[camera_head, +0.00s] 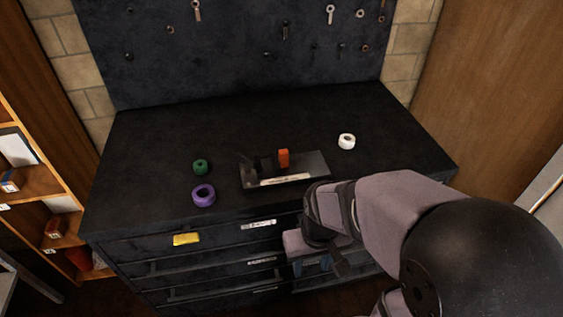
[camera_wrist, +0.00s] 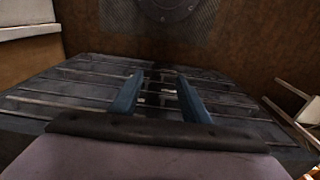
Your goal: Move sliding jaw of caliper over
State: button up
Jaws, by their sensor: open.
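The caliper (camera_head: 270,179) lies on the dark bench top near its front edge in the head view. It has a dark flat base with a pale strip along the front. An orange block (camera_head: 284,158) stands up on it, with a dark block (camera_head: 263,166) to its left; I cannot tell for certain which is the sliding jaw. My gripper (camera_head: 313,265) hangs in front of the drawers, below and to the right of the caliper, apart from it. In the wrist view its two blue fingers (camera_wrist: 160,97) are spread with nothing between them. The caliper does not show there.
A purple ring (camera_head: 203,195) and a green ring (camera_head: 200,167) lie left of the caliper. A white ring (camera_head: 346,141) lies to its right. The bench front has drawers (camera_head: 215,262) with handles and a yellow label (camera_head: 186,239). The back of the bench top is clear.

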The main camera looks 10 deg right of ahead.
aim_at(285, 157)
jog(key=w+t+b, duration=0.1)
jog(key=w+t, duration=0.2)
jog(key=w, duration=0.4)
jog(key=w+d+t+b, duration=0.1)
jog(key=w+t, duration=0.3)
jog(key=w, duration=0.4)
jog(key=w+d+t+b, duration=0.1)
jog(key=w+t+b, duration=0.1)
jog(key=w, duration=0.6)
jog(key=shift+n+t+b, duration=0.3)
jog(key=shift+t+b, duration=0.05)
jog(key=shift+t, duration=0.45)
jog(key=w+r+t, duration=0.1)
jog(key=w+r+t+b, duration=0.1)
jog(key=w+t+b, duration=0.1)
jog(key=w, duration=0.1)
jog(key=shift+d+r+t, duration=0.2)
jog(key=shift+r+t, duration=0.2)
jog(key=shift+w+a+r+t+b, duration=0.1)
jog(key=shift+w+t+b, duration=0.15)
jog(key=shift+t+b, duration=0.2)
jog(key=shift+a+t+b, duration=0.1)
jog(key=shift+t+b, duration=0.25)
jog(key=shift+s+a+f+t+b, duration=0.15)
jog(key=shift+a+f+t+b, duration=0.1)
jog(key=shift+t+b, duration=0.3)
jog(key=shift+s, duration=0.1)
